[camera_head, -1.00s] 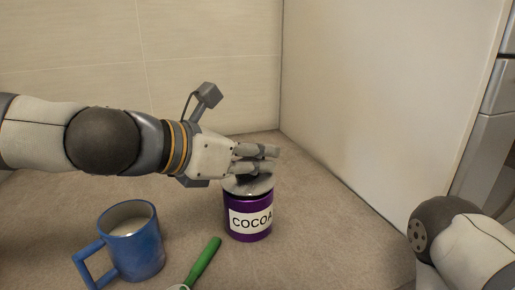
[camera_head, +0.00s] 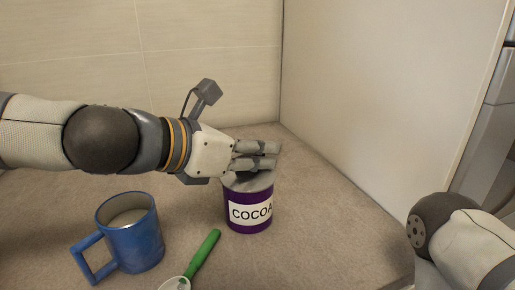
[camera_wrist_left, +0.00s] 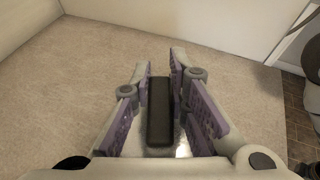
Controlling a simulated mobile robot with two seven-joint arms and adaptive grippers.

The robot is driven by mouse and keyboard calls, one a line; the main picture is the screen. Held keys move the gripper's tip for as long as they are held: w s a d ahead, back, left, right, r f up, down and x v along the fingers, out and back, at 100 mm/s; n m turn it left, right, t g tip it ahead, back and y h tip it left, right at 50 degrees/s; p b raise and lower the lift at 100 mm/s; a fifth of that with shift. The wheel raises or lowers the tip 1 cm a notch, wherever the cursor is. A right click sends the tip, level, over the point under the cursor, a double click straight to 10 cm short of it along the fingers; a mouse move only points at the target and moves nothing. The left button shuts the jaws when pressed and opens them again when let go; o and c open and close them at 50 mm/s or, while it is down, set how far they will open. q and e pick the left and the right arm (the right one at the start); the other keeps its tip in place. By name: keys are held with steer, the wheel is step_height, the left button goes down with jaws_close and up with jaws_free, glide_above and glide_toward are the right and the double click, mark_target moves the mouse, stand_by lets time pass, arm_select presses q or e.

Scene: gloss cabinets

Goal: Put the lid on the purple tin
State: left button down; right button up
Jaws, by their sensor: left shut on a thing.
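The purple tin (camera_head: 249,213) with a white COCOA label stands upright on the counter. A grey lid (camera_head: 250,184) lies at its top, partly hidden by my fingers; I cannot tell whether it is fully seated. My left gripper (camera_head: 277,154) reaches in from the left over the tin and is shut on the lid's dark bar-shaped handle. The handle (camera_wrist_left: 160,112) shows between the fingers in the left wrist view. My right gripper is out of view; only part of my right arm shows at the lower right.
A blue mug (camera_head: 136,247) with pale contents stands left of the tin. A green-handled scoop (camera_head: 204,249) lies in front of it. Walls close off the back and right. The counter (camera_head: 330,225) right of the tin is clear.

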arm_select(q)
steer(key=shift+f, duration=0.15)
steer(key=c, duration=1.5)
jaws_free()
steer(key=shift+o, duration=0.2)
steer(key=v, duration=0.7)
steer(key=shift+s+a, duration=0.2)
